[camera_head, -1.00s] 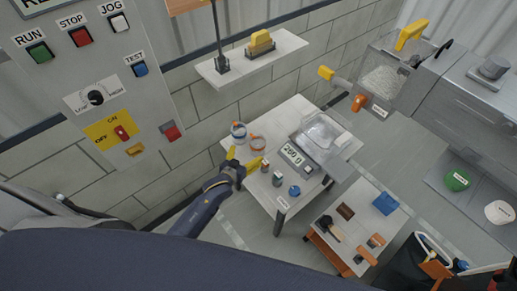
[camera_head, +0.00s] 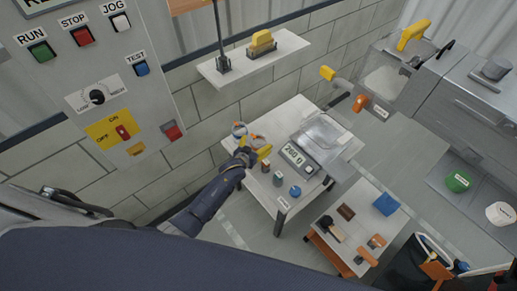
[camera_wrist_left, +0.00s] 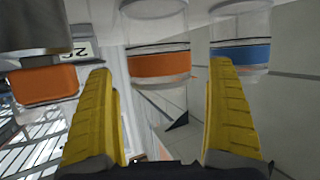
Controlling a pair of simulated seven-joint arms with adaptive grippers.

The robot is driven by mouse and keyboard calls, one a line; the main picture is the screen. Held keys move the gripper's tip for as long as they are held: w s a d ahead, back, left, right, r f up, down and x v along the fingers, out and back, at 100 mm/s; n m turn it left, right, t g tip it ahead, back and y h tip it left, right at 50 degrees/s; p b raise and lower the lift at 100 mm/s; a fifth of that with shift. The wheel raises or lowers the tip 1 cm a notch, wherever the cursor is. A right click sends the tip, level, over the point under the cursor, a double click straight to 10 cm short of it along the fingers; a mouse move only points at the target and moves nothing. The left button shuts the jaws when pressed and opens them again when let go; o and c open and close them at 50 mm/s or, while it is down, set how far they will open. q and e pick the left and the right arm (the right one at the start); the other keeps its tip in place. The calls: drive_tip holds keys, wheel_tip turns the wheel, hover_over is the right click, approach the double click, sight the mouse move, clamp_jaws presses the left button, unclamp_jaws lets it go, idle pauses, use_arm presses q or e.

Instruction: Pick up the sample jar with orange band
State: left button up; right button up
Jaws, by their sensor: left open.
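The clear sample jar with the orange band (camera_wrist_left: 158,66) stands upright just beyond my left fingertips in the left wrist view, between the two fingers' lines. In the head view it shows only partly, with its orange part (camera_head: 258,140) behind my gripper. A similar jar with a blue band (camera_wrist_left: 240,52) stands to its right in the wrist view, and behind my gripper in the head view (camera_head: 239,129). My left gripper (camera_wrist_left: 163,105) is open, its yellow fingers apart with nothing between them. It also shows at the jars in the head view (camera_head: 256,155). My right gripper is not in view.
A metal-topped container with an orange band (camera_wrist_left: 42,85) is close to the left finger in the wrist view. On the white table (camera_head: 262,190) are a scale (camera_head: 299,156), a small container (camera_head: 278,179) and a blue one (camera_head: 295,191). A shelf (camera_head: 225,75) hangs above.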

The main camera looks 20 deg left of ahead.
use_arm(q)
drive_tip(key=shift+x, duration=1.25)
drive_tip(key=shift+c, duration=0.2)
drive_tip(key=c, duration=1.6)
